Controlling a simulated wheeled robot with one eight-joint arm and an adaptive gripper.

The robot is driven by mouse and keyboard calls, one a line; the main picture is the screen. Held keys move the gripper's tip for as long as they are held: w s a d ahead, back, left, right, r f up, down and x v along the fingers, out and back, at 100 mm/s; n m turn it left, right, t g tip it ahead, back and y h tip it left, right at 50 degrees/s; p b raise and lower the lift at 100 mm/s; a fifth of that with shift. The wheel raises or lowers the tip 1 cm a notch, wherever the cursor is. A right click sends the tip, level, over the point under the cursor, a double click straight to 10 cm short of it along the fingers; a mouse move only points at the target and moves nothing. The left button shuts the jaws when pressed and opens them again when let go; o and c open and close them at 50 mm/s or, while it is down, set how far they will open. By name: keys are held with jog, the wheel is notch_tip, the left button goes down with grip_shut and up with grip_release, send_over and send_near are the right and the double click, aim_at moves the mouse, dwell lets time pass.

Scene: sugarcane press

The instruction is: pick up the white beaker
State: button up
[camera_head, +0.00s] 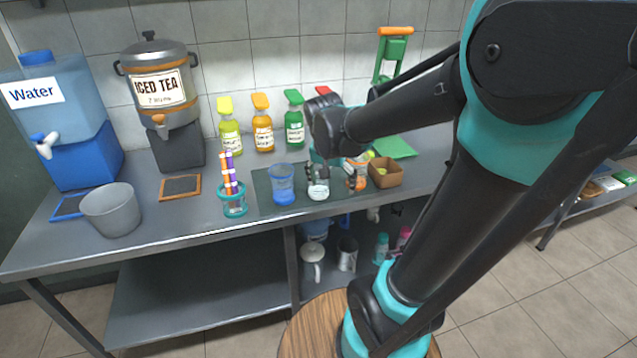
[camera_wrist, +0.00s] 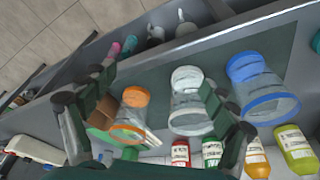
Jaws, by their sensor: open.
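The white beaker (camera_head: 318,190), clear with a white rim, stands on a dark mat (camera_head: 264,190) on the counter. It lies between the blue beaker (camera_head: 282,186) and the orange beaker (camera_head: 361,164). My gripper (camera_head: 335,178) is open and empty, reaching down over the white and orange beakers and partly hiding both. In the wrist view, the white beaker (camera_wrist: 188,110) is just left of the right finger, which overlaps its edge. The orange beaker (camera_wrist: 130,118) shows nearer the left finger. Contact cannot be told. My open gripper (camera_wrist: 155,95) spans both in that view.
The blue beaker also shows close outside the right finger in the wrist view (camera_wrist: 262,90). Syrup bottles (camera_head: 262,130) stand behind. A cardboard box (camera_head: 386,173) is to the right. A teal cup of straws (camera_head: 234,203) and a grey bucket (camera_head: 112,212) are left.

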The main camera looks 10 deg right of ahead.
jog(key=w+a+r+m+h, duration=0.2)
jog(key=w+a+r+m, duration=0.45)
jog(key=w+r, duration=0.3)
send_near(319, 180)
jog(key=w+d+f, duration=0.3)
jog(key=w+f, duration=0.2)
jog(key=w, duration=0.1)
jog(key=shift+g, duration=0.4)
jog(key=shift+s+x, duration=0.15)
jog(key=shift+x, duration=1.4)
jog(key=shift+s+x, duration=0.15)
jog(key=shift+x, duration=1.4)
jog(key=c, duration=1.3)
